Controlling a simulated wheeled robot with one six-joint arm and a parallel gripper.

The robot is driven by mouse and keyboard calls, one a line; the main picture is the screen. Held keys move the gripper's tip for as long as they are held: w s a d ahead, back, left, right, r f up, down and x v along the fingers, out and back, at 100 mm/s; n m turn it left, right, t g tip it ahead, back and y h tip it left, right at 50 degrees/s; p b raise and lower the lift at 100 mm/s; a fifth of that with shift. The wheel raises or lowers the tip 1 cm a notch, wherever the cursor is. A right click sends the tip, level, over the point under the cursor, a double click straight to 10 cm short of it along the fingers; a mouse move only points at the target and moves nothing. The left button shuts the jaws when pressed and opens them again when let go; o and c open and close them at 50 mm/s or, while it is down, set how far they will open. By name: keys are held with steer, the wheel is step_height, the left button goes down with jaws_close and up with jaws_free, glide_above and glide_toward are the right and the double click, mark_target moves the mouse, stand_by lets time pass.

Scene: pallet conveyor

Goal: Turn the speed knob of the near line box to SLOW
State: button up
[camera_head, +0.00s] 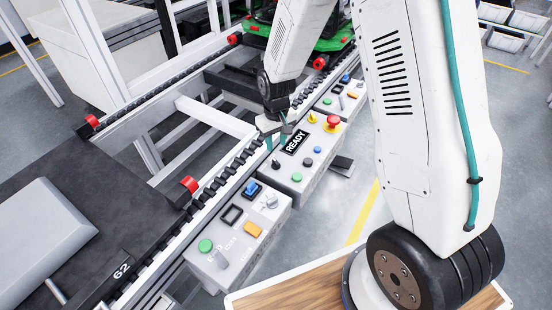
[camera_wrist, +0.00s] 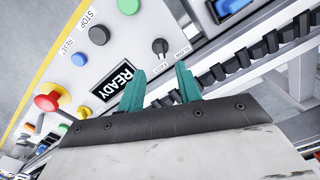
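A light grey control box (camera_head: 305,165) with a READY display (camera_head: 295,142) stands beside the conveyor. My gripper (camera_head: 277,140) is above this box near the knob. In the wrist view its two teal fingers (camera_wrist: 160,70) are apart with nothing between them, and the knob lies just beyond their tips.
The READY box also has green (camera_wrist: 128,6), black (camera_wrist: 99,35) and blue buttons (camera_wrist: 79,59) and a red emergency stop (camera_wrist: 49,101). A nearer box (camera_head: 240,235) has a grey knob (camera_head: 270,201) and a lever. Another box (camera_head: 345,97) stands farther along. The conveyor rail runs alongside.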

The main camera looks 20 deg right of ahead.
mark_target(276, 162)
step_height(276, 162, down, 8)
steer(key=shift+f, duration=0.2)
stand_by(0.3)
jaws_close()
